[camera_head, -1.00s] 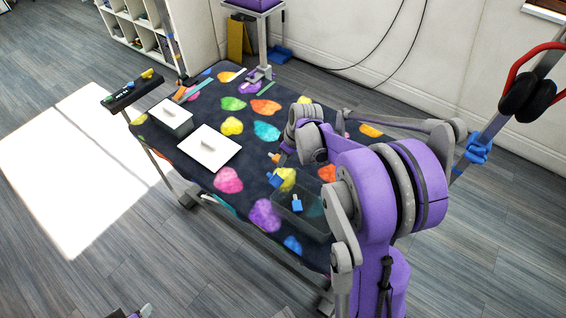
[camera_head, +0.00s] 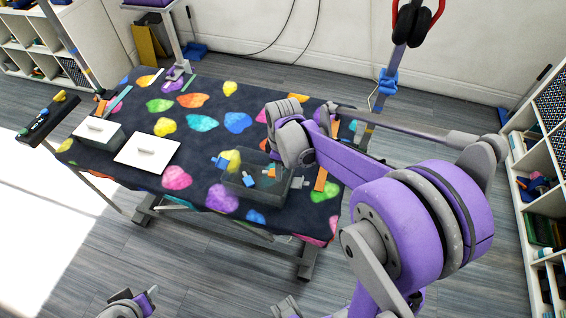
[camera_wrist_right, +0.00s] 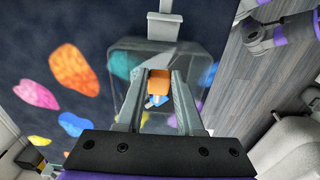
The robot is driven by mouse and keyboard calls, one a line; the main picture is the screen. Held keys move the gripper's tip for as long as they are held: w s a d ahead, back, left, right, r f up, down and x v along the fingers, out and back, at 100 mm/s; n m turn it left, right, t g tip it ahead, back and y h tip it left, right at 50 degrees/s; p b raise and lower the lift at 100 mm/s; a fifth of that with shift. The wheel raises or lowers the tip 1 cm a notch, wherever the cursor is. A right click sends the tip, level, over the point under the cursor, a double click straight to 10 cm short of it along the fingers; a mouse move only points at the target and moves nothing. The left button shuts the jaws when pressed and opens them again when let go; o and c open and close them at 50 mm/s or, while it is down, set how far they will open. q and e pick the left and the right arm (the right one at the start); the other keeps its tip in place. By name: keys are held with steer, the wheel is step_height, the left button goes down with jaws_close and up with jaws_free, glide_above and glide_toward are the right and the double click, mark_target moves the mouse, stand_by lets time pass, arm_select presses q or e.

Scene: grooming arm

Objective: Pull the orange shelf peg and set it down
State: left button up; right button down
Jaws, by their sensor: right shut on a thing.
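The orange shelf peg (camera_wrist_right: 159,80) is between the fingers of my right gripper (camera_wrist_right: 161,74), which is shut on it. In the head view the orange peg (camera_head: 269,171) shows over the clear tray (camera_head: 284,194), below my wrist; the wrist hides most of the fingers there. I cannot tell whether the peg touches the tray's bottom.
The patterned dark cloth (camera_head: 176,178) covers the table. A white board (camera_head: 147,152) and a lidded grey box (camera_head: 98,132) stand on its left. An orange strip (camera_head: 320,180) and a grey fitting (camera_head: 300,183) are right of the tray. A shelf unit (camera_head: 545,165) stands far right.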

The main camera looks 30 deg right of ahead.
steer(key=shift+s+f, duration=0.1)
steer(key=shift+f, duration=0.15)
steer(key=shift+f+b, duration=1.95)
steer(key=shift+f, duration=0.8)
steer(key=shift+f+b, duration=0.3)
steer(key=shift+f, duration=0.05)
steer(key=shift+c, duration=2.3)
jaws_free()
step_height(320, 180, up, 11)
steer(key=p, duration=0.1)
steer(key=shift+d, duration=0.15)
steer(key=shift+s, duration=0.15)
